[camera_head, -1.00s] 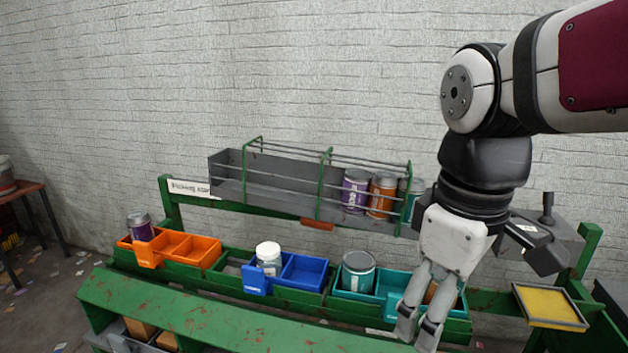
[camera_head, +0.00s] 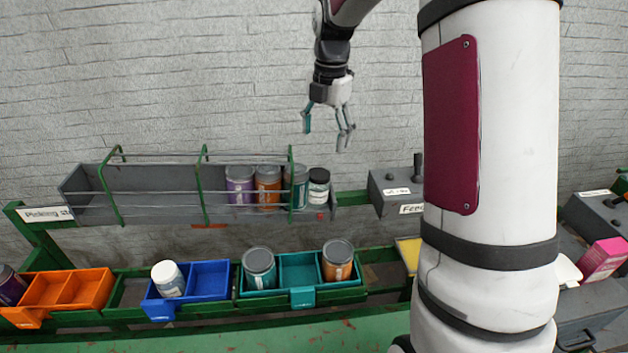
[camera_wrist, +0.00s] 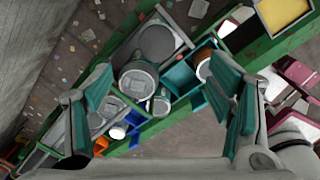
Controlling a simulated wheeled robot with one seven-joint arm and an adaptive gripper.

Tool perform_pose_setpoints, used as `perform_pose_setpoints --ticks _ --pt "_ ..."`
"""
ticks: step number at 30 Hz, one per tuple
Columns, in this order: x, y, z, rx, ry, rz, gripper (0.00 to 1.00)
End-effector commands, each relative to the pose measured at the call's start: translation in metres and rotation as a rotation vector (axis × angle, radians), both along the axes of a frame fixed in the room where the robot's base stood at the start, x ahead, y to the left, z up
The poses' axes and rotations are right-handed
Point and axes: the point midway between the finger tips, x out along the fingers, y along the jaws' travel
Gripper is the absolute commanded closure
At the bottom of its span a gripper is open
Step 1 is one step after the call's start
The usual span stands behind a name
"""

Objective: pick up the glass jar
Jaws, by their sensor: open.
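A small jar with a black lid and pale label (camera_head: 319,188) stands upright at the right end of the wire-railed rack, beside a teal can (camera_head: 297,187). It looks like the glass jar, though its material is hard to tell. In the wrist view a round grey lid (camera_wrist: 157,40) at the rack's end appears to be its top, seen from above. My gripper (camera_head: 325,138) is open and empty, pointing down above the rack's right end, clear of the jar. Its spread fingers (camera_wrist: 163,82) frame the rack in the wrist view.
A purple can (camera_head: 240,186) and an orange can (camera_head: 268,187) share the rack. Below are an orange bin (camera_head: 92,290), a blue bin (camera_head: 210,275) with a white-lidded jar (camera_head: 168,279), and a teal bin (camera_head: 298,270) with two cans. A grey box (camera_head: 395,190) stands right of the rack.

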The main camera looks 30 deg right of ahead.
Motion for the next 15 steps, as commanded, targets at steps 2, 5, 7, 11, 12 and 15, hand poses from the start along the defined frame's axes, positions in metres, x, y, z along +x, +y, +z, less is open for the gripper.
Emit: perform_pose_setpoints --ticks 2,5,7,11,12,15 --pt "0.0 0.002 -0.015 0.002 0.005 0.001 0.25" --pt "0.001 0.002 -0.035 0.002 0.006 -0.001 0.25" --pt "0.001 0.002 -0.048 0.002 0.006 -0.002 0.25" --pt "0.003 0.003 -0.066 0.0 0.004 -0.001 0.25" --pt "0.003 0.003 -0.07 0.001 0.004 -0.001 0.25" --pt "0.004 0.003 -0.075 0.0 0.002 -0.001 0.25"
